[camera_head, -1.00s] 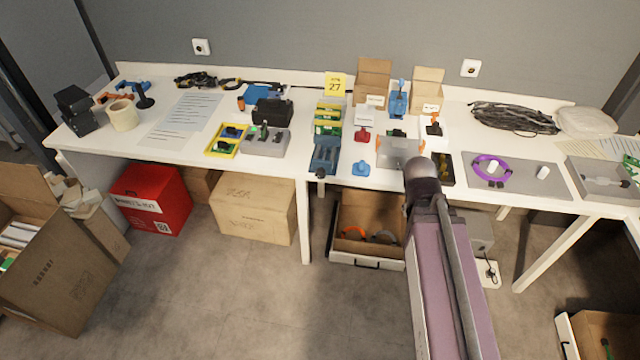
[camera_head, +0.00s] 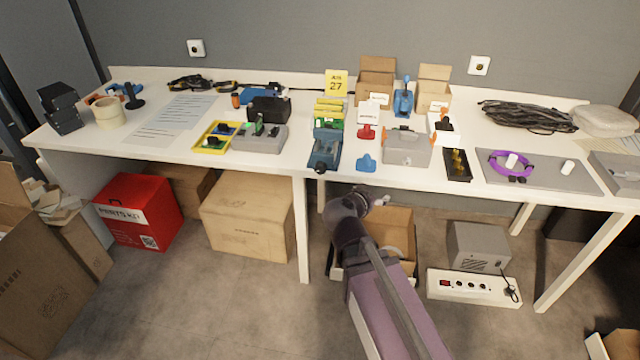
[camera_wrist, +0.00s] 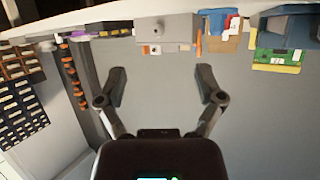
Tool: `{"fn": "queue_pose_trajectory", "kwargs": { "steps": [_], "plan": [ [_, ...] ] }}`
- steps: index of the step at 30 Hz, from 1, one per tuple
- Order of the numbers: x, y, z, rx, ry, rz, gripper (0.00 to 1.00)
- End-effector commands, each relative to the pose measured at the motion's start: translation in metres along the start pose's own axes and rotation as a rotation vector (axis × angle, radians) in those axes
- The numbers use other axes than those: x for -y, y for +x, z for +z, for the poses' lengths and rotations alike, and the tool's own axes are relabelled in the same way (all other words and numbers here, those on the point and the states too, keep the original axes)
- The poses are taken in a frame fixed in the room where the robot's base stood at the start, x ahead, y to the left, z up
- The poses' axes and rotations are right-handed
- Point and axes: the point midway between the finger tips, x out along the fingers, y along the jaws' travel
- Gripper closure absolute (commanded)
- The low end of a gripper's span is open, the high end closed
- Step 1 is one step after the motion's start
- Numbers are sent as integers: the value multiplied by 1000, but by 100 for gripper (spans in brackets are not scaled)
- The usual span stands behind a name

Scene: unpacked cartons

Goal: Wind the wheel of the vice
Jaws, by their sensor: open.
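My gripper (camera_head: 378,199) is below and right of the vice in the head view, in front of the table edge and apart from the vice. In the wrist view, my gripper (camera_wrist: 163,88) has its two dark fingers spread with nothing between them. A blue shape (camera_wrist: 292,32) at the upper right there may be the vice.
The table (camera_head: 270,170) holds a blue knob-like piece (camera_head: 366,163), a grey case (camera_head: 405,148), and a yellow tray (camera_head: 212,137) near the vice. A table leg (camera_head: 302,230) stands below. A carton (camera_head: 245,220) and an open box (camera_head: 400,225) are under the table.

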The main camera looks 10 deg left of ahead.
Motion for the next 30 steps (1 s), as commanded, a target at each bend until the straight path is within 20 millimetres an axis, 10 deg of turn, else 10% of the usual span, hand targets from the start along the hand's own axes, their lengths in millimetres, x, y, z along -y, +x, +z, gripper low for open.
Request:
{"fn": "queue_pose_trajectory", "kwargs": {
  "steps": [15, 30],
  "plan": [
    [114, -50, 60, -283, 162, -387, 13],
    [135, -68, 67, -313, 190, -477, 13]
  ]
}}
